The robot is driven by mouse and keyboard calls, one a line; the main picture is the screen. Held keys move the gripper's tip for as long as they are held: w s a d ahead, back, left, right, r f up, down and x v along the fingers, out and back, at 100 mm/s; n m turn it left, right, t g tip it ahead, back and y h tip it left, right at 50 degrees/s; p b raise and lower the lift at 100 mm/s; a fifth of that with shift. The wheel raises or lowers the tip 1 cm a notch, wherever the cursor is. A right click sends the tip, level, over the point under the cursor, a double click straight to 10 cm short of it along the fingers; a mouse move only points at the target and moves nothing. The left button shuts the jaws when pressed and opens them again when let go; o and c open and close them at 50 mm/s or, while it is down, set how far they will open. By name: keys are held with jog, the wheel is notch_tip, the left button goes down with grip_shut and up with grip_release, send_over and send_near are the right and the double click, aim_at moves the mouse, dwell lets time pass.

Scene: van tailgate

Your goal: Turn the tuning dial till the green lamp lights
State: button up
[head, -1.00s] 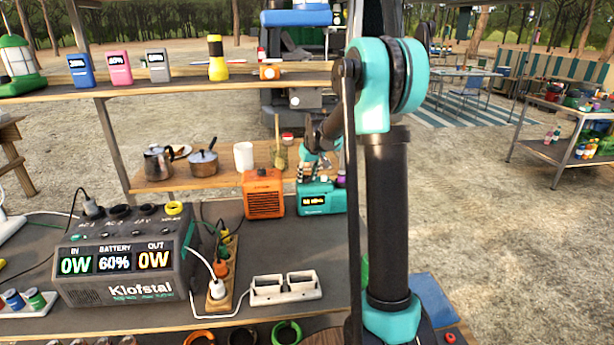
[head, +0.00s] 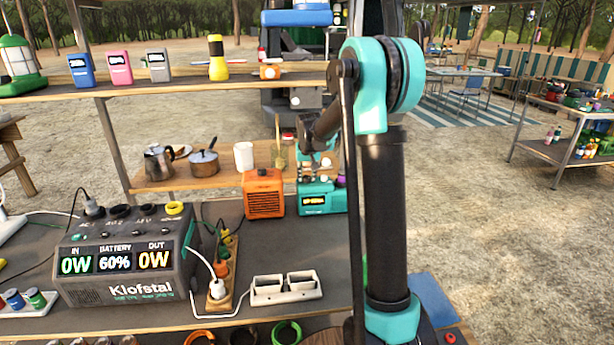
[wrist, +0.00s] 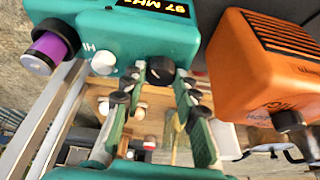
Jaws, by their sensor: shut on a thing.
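The teal radio (head: 322,201) stands on the counter, right of the orange box. Its display (wrist: 155,8) reads about 97 MHz in the wrist view, upside down. The black tuning dial (wrist: 160,70) sits on the radio between the fingertips of my gripper (wrist: 157,78). The gripper is shut on the dial, a finger at each side. In the head view my gripper (head: 318,165) is at the top of the radio, partly blending with its surroundings. I cannot make out a lit green lamp in either view.
The orange box (head: 263,195) stands close by. The power station (head: 120,265) and a white twin-slot unit (head: 285,288) are on the counter. A shelf (head: 170,84) crosses above.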

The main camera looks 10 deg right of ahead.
jog(key=o, duration=1.2)
jog(key=shift+c, duration=0.2)
jog(key=v, duration=1.2)
